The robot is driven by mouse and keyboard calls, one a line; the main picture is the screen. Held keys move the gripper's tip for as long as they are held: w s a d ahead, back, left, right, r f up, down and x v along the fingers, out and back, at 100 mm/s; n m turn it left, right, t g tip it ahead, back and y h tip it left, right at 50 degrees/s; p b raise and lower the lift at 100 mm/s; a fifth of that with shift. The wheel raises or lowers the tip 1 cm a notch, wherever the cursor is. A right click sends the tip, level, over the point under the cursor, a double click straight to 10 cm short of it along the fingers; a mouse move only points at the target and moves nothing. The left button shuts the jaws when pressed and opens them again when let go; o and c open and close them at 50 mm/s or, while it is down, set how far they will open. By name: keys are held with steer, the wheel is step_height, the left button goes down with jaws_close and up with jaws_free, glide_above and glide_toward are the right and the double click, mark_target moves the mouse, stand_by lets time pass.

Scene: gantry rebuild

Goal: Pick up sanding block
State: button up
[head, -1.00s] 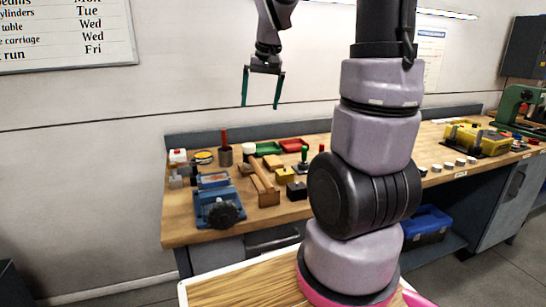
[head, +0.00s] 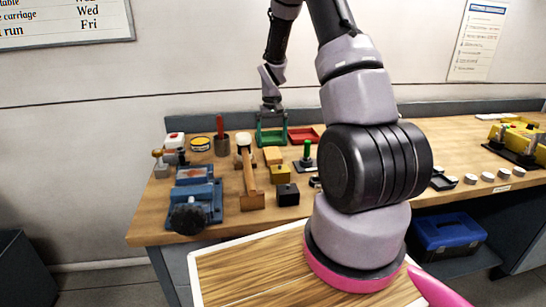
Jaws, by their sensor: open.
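Small blocks stand on the workbench in the head view: a tan block (head: 272,156), a yellow block (head: 280,175) with a dark top spot, and a black block (head: 288,195). I cannot tell for certain which is the sanding block; the tan one looks most like it. My gripper (head: 272,143) points down with its two green fingers apart and nothing between them that I can see. In the picture it lies just behind the tan block, overlapping a green tray (head: 272,134). Its height above the bench is hard to tell.
A blue vise (head: 197,202), a wooden mallet-like tool (head: 250,180) and a grey cup with a red handle (head: 221,145) stand left. A red tray (head: 303,135) and a green-knobbed stamp-like tool (head: 307,158) stand right. My arm hides part of the bench (head: 460,150).

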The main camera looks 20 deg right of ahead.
mark_target(272, 151)
step_height(272, 151, down, 6)
steer(key=shift+w, duration=0.15)
steer(key=c, duration=1.3)
